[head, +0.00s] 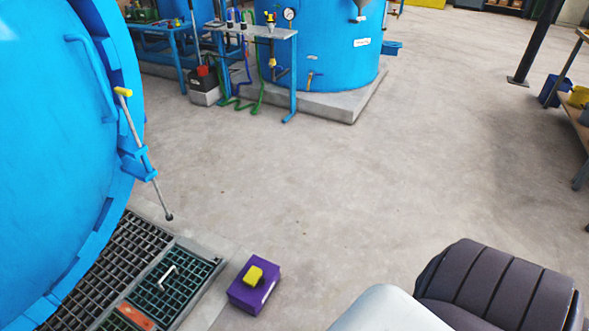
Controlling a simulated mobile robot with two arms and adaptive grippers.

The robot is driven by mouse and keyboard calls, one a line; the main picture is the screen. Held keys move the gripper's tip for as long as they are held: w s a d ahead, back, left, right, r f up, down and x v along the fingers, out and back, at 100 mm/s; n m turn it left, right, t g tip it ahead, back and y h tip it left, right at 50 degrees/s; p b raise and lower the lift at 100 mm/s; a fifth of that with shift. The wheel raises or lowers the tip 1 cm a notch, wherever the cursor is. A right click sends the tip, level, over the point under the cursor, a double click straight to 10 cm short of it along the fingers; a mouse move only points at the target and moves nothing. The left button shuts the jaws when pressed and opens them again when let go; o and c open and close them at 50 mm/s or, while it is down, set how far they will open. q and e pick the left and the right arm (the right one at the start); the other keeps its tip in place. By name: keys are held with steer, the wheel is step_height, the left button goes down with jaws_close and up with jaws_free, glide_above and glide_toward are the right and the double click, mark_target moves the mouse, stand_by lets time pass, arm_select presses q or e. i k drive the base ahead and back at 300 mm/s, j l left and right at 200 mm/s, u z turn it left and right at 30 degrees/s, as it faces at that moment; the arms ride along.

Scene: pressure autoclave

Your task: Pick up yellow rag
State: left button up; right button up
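A small yellow piece (253,275), which could be the yellow rag, lies on top of a purple box (247,298). The box is on the floor at the bottom of the head view, just right of the floor grating. The piece is too small to tell whether it is cloth. Neither of my grippers is in view.
A large blue vessel door (60,140) fills the left side above the floor grating (180,278). A rod with a yellow end (135,135) hangs on its rim. A blue bench (255,33) and blue tank (330,50) stand behind. Shelving (565,72) is at right. The middle floor is clear.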

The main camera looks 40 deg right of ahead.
mark_target(252, 278)
steer(key=z, duration=0.9)
steer(key=u, duration=1.5)
steer(key=z, duration=1.5)
steer(key=i+l+u, duration=0.35)
steer(key=i+l, duration=0.25)
